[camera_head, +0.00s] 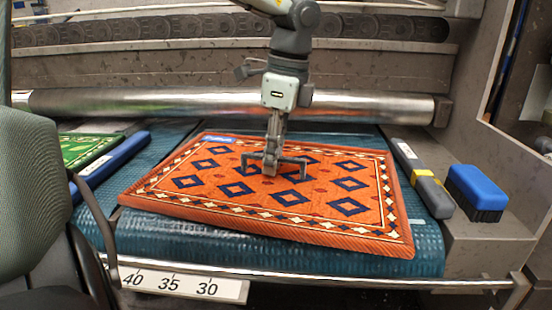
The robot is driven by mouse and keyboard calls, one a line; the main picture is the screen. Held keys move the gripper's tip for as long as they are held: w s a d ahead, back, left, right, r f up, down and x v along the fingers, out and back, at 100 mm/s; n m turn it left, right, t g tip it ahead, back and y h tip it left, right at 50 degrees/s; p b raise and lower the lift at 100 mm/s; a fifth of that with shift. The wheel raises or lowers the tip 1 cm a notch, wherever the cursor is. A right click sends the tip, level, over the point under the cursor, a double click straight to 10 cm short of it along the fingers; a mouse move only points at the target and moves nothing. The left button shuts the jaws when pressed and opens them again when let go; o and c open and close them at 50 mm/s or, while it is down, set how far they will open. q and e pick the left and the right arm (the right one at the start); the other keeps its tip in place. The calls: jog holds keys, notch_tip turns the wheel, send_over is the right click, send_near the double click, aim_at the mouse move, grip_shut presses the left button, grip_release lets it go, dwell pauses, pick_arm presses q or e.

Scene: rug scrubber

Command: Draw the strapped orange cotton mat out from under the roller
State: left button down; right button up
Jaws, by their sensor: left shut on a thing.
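The orange cotton mat (330,222) has navy diamonds and a cream-and-dark patterned border. It lies slightly turned on the blue ribbed belt, its near edge close to the belt's front. A dark grey strap handle (300,163) stands over its middle. My left gripper (270,165) reaches down from the top and is shut on the strap handle, above the mat's centre. The shiny metal roller (180,103) runs across behind the mat. The mat's visible far edge lies in front of the roller; the arm hides part of this area. My right gripper is not in view.
A green mat (82,148) and a blue bar (110,165) lie at left. A grey and yellow tool (430,190) and a blue-topped brush (476,188) lie at right. A metal rail (330,282) and number scale (180,282) run along the front.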

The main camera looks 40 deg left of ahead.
aim_at(282, 158)
pick_arm(q)
jog(key=shift+s, duration=0.1)
jog(key=c, duration=1.5)
grip_release()
jog(key=shift+o, duration=0.2)
notch_tip(282, 158, up, 12)
jog(key=w+d, duration=0.1)
jog(key=shift+d, duration=0.25)
jog(key=shift+f, duration=0.1)
